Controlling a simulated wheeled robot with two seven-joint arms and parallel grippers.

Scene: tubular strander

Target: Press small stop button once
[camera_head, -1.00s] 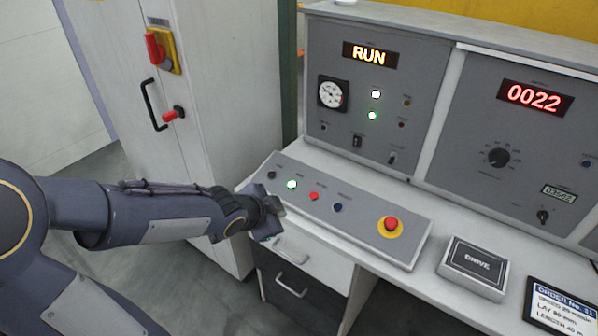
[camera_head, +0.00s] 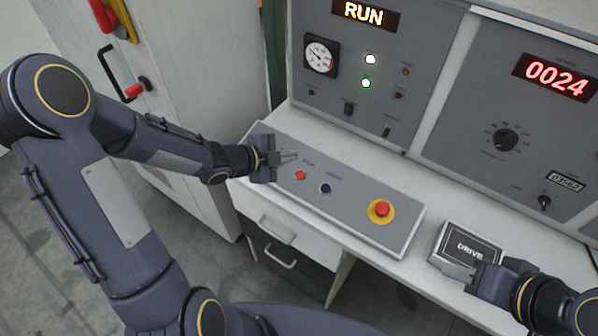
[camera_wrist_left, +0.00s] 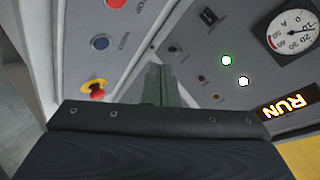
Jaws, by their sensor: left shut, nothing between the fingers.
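The small red stop button (camera_head: 300,175) sits on the sloped grey desk panel, under a label reading STOP. It also shows at the top edge of the left wrist view (camera_wrist_left: 116,3). My left gripper (camera_head: 291,157) is shut and empty, over the panel's left part, just up and left of the stop button. Its fingers show in the left wrist view (camera_wrist_left: 160,85), apart from the button. The gripper hides the panel's left-hand buttons. My right gripper (camera_head: 458,272) is at the lower right, by the DRIVE box; its finger opening is unclear.
A blue button (camera_head: 325,188) is right of the stop button. A large red mushroom button (camera_head: 382,209) on a yellow ring is further right. The upright panel behind shows RUN (camera_head: 364,14) and a lit green lamp (camera_head: 366,83). The DRIVE box (camera_head: 470,243) stands on the desk.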

